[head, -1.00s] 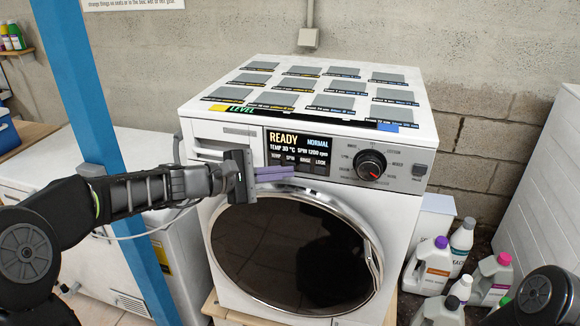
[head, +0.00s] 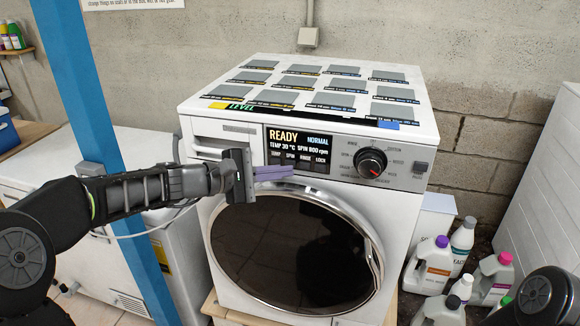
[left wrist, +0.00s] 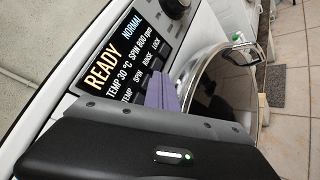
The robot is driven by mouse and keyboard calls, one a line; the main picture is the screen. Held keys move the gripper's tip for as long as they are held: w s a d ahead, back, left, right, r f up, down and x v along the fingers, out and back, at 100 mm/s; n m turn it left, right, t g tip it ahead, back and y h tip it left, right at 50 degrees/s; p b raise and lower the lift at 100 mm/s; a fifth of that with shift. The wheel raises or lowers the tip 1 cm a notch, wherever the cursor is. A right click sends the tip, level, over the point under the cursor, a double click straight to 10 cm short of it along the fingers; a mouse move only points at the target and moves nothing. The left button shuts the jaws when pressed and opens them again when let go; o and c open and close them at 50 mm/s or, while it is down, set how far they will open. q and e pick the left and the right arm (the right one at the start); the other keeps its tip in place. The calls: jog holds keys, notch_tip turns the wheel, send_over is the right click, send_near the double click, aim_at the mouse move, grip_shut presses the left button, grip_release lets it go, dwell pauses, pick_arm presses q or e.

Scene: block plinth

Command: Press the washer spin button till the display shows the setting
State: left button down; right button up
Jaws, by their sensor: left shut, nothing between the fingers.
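The white washer (head: 215,200) has a dark display (head: 298,143) that reads READY, NORMAL, TEMP 30 °C and SPIN 800 rpm in the head view. Under it is a row of labelled buttons: TEMP, SPIN, RINSE and LOCK. The SPIN button (head: 290,157) is just above my left fingertips. My left gripper (head: 288,172) is shut and empty, its purple fingers pointing at the button row. In the left wrist view the fingers (left wrist: 160,92) end close beside the SPIN label (left wrist: 140,79). Whether they touch the button I cannot tell. My right gripper is out of view.
A round dial (head: 371,162) sits right of the display, with a small switch (head: 420,168) beyond. The round door (head: 295,250) lies below my fingers. Bottles (head: 435,265) stand on the floor at right. A blue post (head: 95,120) rises at left behind my arm.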

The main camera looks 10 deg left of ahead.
pick_arm(q)
jog(key=shift+s, duration=0.25)
jog(key=s+b, duration=0.2)
jog(key=s, duration=0.3)
jog(key=shift+a, duration=0.2)
dwell(0.3)
dwell(1.3)
